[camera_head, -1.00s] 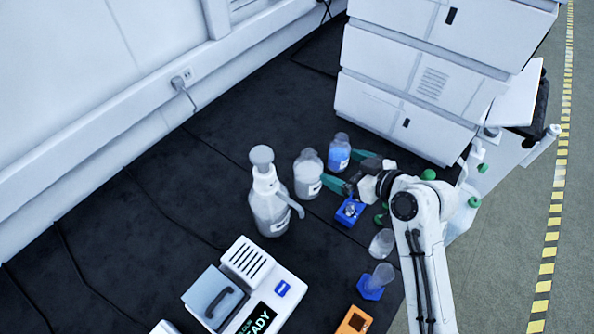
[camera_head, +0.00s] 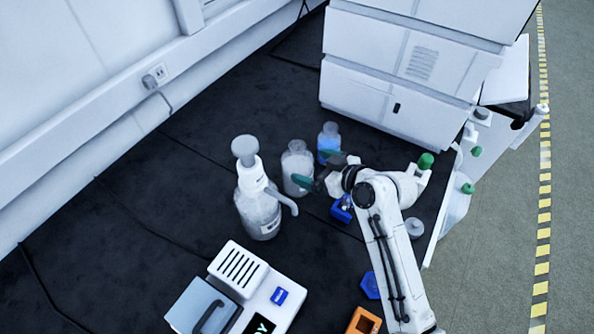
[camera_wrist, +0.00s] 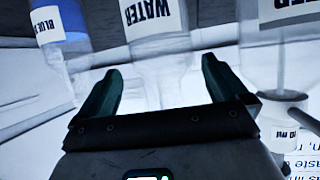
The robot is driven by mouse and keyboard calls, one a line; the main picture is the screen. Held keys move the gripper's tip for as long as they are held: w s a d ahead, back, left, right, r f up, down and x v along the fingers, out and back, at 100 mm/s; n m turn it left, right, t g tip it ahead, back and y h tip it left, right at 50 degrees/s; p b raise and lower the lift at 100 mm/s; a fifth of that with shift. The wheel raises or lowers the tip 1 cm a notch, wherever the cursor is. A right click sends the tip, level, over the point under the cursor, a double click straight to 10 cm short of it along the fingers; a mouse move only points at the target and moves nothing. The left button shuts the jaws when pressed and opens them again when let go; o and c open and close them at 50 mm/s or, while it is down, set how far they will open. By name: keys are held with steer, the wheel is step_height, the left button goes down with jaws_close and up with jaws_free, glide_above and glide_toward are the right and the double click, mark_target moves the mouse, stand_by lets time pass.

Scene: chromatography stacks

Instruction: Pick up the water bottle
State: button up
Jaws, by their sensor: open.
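The water bottle (camera_head: 296,170) is a clear bottle with a white label, upright on the dark bench between a pump bottle and a blue-liquid bottle. In the wrist view its label reads WATER, and the bottle (camera_wrist: 160,62) stands ahead, lined up between my fingers. My gripper (camera_head: 316,168) is open, its green fingers at the near right side of the bottle. In the wrist view the gripper (camera_wrist: 161,88) shows a finger toward each side of the bottle, with no clear contact. The bottle's base is partly hidden by my gripper.
The blue-liquid bottle (camera_head: 328,140) stands close behind right, and the white pump bottle (camera_head: 257,205) close at left. A blue holder (camera_head: 341,210) sits under my arm. White stacked units (camera_head: 395,90) rise behind right. A white device (camera_head: 255,285) and an orange block (camera_head: 363,321) lie nearer.

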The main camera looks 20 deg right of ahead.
mark_target(297, 163)
steer(key=shift+p+x, duration=0.55)
steer(key=shift+x, duration=2.7)
steer(key=shift+s+f, duration=0.1)
steer(key=shift+f, duration=0.05)
steer(key=c, duration=1.3)
steer(key=shift+c, duration=0.2)
